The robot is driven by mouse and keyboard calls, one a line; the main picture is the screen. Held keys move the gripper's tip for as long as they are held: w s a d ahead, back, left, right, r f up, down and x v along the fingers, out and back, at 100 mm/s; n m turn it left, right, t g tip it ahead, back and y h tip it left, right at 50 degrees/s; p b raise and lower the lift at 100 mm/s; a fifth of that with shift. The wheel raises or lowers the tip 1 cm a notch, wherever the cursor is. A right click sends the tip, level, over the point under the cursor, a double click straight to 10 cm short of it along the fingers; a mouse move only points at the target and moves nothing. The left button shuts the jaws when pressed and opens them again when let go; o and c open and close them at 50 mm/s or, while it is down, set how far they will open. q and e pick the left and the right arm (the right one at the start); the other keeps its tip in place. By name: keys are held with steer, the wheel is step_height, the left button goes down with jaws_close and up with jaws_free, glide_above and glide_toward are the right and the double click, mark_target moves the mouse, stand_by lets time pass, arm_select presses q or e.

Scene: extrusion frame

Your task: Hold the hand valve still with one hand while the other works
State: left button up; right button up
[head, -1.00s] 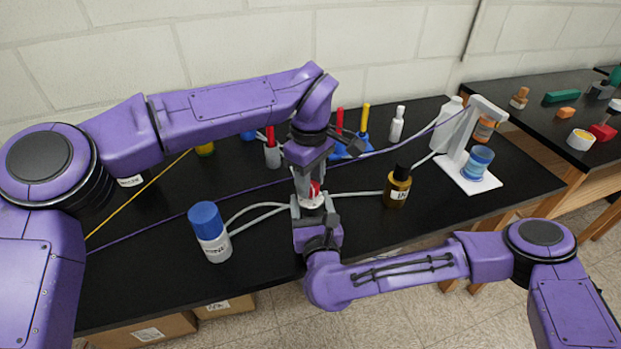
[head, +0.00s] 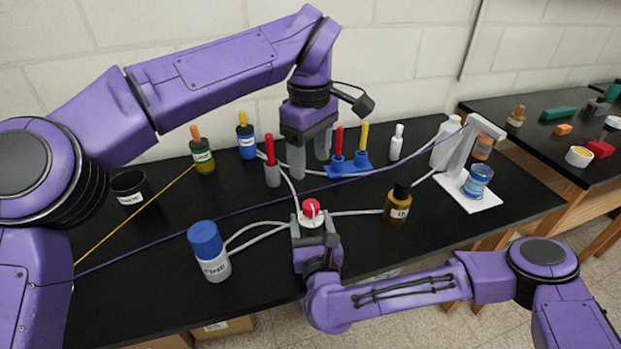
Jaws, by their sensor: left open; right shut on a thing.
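The hand valve (head: 311,211) is a white body with a red knob on top, standing on the black bench near the middle of the head view. White tubes run from it to the left, to the right and to the back. My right gripper (head: 314,238) is shut on the valve body from the front side. My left gripper (head: 309,165) is open and empty, raised above and behind the valve, clear of its red knob. The knob's underside is hidden by the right gripper's fingers and the white body.
A blue-capped white bottle (head: 209,252) stands left of the valve and a brown bottle (head: 398,205) right. Screwdriver-like red and yellow tools stand in a blue holder (head: 347,168) behind. A purple cord (head: 250,205) and a yellow cord (head: 135,219) cross the bench. A black cup (head: 131,189) stands left.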

stand_by(0.4)
steer(key=o, duration=1.2)
